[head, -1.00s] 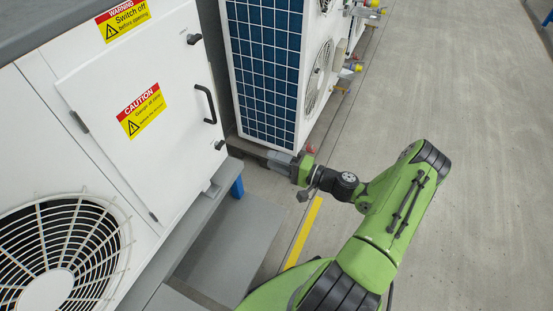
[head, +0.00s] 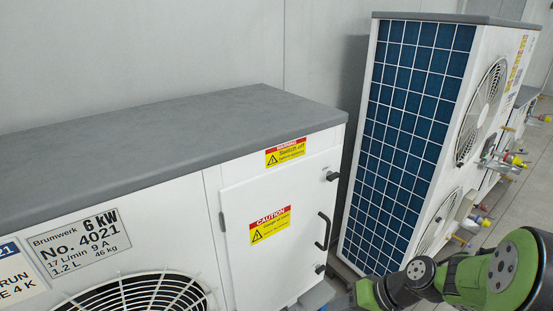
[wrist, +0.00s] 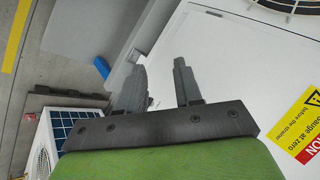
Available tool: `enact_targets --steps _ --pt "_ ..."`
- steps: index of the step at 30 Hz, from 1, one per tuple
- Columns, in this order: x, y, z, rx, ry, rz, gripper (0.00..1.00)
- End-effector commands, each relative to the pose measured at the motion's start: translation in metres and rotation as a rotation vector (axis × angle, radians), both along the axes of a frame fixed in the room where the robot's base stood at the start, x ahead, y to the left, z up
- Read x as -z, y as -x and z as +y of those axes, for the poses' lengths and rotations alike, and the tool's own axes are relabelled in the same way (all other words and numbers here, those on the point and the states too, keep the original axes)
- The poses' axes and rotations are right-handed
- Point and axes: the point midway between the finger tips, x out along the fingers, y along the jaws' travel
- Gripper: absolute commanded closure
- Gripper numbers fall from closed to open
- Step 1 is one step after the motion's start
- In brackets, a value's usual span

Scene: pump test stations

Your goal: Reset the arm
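My arm is green with black joints and shows at the lower right of the head view, where its end is cut off by the lower edge. In the wrist view my gripper (wrist: 160,85) shows two grey fingers standing apart with nothing between them. It is open and empty. Behind the fingers are the white cabinet door (wrist: 235,70) and the grey floor. The gripper touches nothing that I can see.
A white pump unit (head: 140,230) with a grey top and a door (head: 285,225) with a black handle fills the left. A tall unit with a blue grille (head: 410,130) stands right of it. Valves (head: 505,160) stick out at far right. Open floor (wrist: 30,60) shows in the wrist view.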

Motion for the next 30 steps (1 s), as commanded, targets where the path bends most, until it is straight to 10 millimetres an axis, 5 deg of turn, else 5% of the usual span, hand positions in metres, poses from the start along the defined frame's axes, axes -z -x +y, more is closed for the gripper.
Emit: enact_targets --steps 1,9,15,20,30 --pt "-0.027 0.010 0.006 -0.036 0.097 -0.009 0.66" --pt "-0.136 0.085 0.014 -0.043 0.505 -0.094 0.66" --pt "-0.192 0.148 0.007 0.057 0.615 -0.213 0.66" --pt "-0.202 0.170 0.001 0.103 0.619 -0.248 0.66" --pt "-0.202 0.171 0.000 0.108 0.619 -0.249 0.66"
